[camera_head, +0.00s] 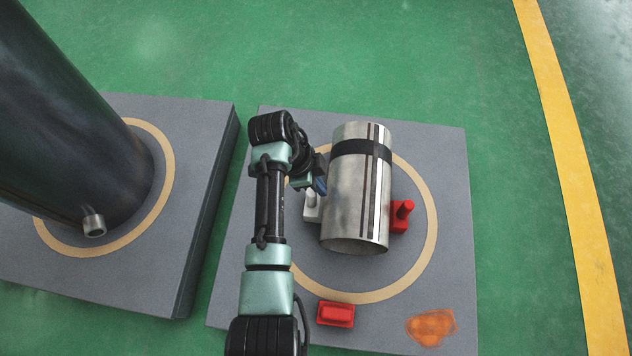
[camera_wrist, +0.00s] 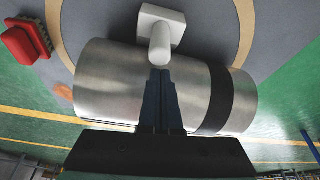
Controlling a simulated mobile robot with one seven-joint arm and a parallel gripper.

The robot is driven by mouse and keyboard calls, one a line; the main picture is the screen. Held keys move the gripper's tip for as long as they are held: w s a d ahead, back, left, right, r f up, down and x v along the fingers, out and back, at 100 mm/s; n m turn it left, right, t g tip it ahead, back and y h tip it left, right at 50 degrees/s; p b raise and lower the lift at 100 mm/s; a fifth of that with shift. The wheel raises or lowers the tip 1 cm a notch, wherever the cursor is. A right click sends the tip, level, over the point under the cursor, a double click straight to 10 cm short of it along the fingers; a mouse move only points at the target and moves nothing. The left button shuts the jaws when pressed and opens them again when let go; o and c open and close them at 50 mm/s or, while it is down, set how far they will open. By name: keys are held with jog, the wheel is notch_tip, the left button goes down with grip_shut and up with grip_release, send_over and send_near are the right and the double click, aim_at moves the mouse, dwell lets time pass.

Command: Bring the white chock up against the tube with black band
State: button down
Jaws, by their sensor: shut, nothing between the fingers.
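The tube with black band (camera_head: 356,200) is a silver cylinder lying on the right grey platform, and it fills the middle of the wrist view (camera_wrist: 120,90). The white chock (camera_head: 312,207) is at the tube's left side, partly hidden by my arm in the head view. In the wrist view the white chock (camera_wrist: 168,22) has its round peg pointing toward my fingers, and its base looks close against the tube; I cannot tell whether they touch. My gripper (camera_wrist: 160,74) is shut and empty, its fingertips at the end of the peg.
A red chock (camera_head: 402,217) is at the tube's right side. A red block (camera_head: 336,314) lies near the platform's front edge, beside an orange stain (camera_head: 431,327). A large dark cylinder (camera_head: 75,120) stands on the left platform (camera_head: 120,285). Green floor lies around.

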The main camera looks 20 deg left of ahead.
dwell(0.3)
jog(key=shift+s+a+r+p, duration=0.2)
jog(key=shift+a+p, duration=0.4)
jog(key=shift+p, duration=0.2)
jog(key=shift+s+a+f, duration=0.1)
jog(key=shift+a+f, duration=0.05)
jog(key=shift+f, duration=0.05)
jog(key=shift+r, duration=0.1)
